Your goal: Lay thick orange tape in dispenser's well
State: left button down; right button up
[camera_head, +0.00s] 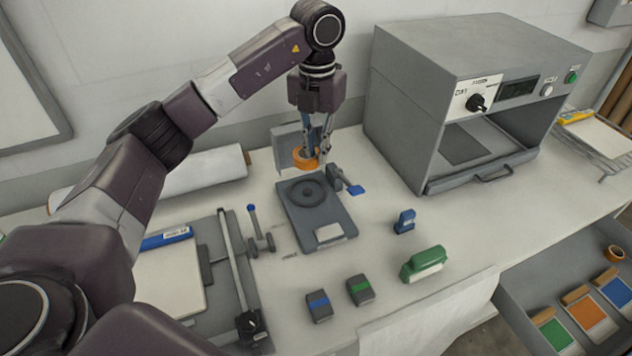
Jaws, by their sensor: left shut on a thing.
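My left gripper (318,152) points down behind the middle of the table and is shut on an orange ring of tape (304,158). The tape is held near the far edge of a dark grey device (340,215) with a round, ringed recess (307,192), which looks like the dispenser with its well. The tape is beyond the recess, not in it; its exact height cannot be told. A blue-tipped lever (356,190) sticks out at the device's right side. My right gripper is not in view.
A grey press (430,110) stands at the back right. A paper trimmer (232,285) lies at the left. A green-handled block (424,263), a small blue item (404,221) and two dark blocks (360,290) sit in front. A lower drawer holds another tape roll (614,252).

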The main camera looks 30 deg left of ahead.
aim_at(316, 167)
pick_arm(q)
notch_tip(316, 167, down, 5)
jog(key=shift+p, duration=0.55)
jog(key=shift+f, duration=0.5)
notch_tip(316, 167, down, 3)
jog(key=shift+f+p, duration=0.2)
jog(key=shift+p, duration=0.45)
jog(key=shift+f, duration=0.3)
jog(key=c, duration=2)
grip_release()
jog(key=shift+f, duration=0.1)
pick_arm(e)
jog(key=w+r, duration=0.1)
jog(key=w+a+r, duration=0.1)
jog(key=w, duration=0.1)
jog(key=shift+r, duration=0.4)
